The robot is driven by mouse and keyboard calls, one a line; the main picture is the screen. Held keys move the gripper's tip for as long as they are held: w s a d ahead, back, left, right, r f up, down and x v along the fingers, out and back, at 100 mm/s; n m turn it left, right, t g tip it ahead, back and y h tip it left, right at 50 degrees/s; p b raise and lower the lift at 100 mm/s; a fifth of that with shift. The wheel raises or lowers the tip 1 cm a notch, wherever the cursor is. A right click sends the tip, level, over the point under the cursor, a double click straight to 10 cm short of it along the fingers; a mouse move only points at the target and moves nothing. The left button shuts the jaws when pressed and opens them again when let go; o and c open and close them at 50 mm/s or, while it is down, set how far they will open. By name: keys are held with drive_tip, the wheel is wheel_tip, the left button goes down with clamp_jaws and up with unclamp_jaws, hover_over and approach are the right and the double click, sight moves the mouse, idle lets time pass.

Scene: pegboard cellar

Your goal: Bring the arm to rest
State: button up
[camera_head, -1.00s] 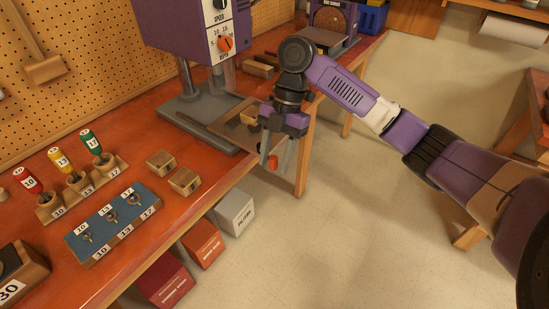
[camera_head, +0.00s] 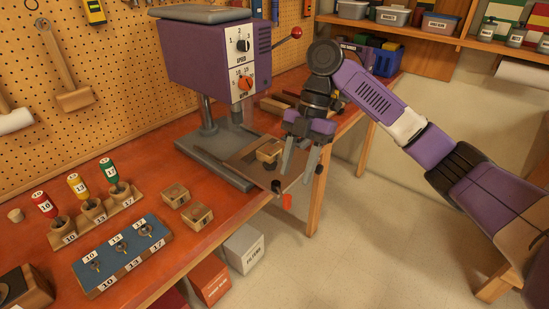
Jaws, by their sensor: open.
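My gripper (camera_head: 298,165) hangs at the front edge of the orange-red workbench (camera_head: 205,228), pointing down. Its two fingers are apart and nothing shows between them. Just left of it is the purple drill press (camera_head: 205,62) on its grey base. A dark part with a red end (camera_head: 286,200) shows just below the board's front edge. My arm reaches in from the right.
Red, yellow and green handled tools (camera_head: 76,186) stand in a wooden rack at the left. Boxes (camera_head: 244,248) stand under the bench. The floor (camera_head: 385,240) at the right is clear.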

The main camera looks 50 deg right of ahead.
idle(0.3)
drive_tip(key=w+r+m+t, duration=0.2)
drive_tip(key=w+m+t, duration=0.3)
drive_tip(key=w, duration=0.4)
drive_tip(key=w+a+r+m+t+h, duration=0.1)
drive_tip(key=w+a+r+m+t, duration=0.85)
drive_tip(key=t, duration=0.45)
drive_tip(key=s+a+f+m+g+h, duration=0.1)
drive_tip(key=s+a+f, duration=0.3)
drive_tip(key=s, duration=1.1)
drive_tip(key=s+a+f+m+g+h, duration=0.1)
drive_tip(key=s+a+f, duration=0.4)
drive_tip(key=s+f, duration=0.5)
drive_tip(key=s+a+f+m+g+h, duration=0.1)
drive_tip(key=s+a+f, duration=0.3)
drive_tip(key=s, duration=1.6)
wheel_tip(320, 180, down, 4)
drive_tip(key=shift+s+a+r+m+g, duration=0.2)
drive_tip(key=shift+r+m+g, duration=0.1)
drive_tip(key=shift+m, duration=0.55)
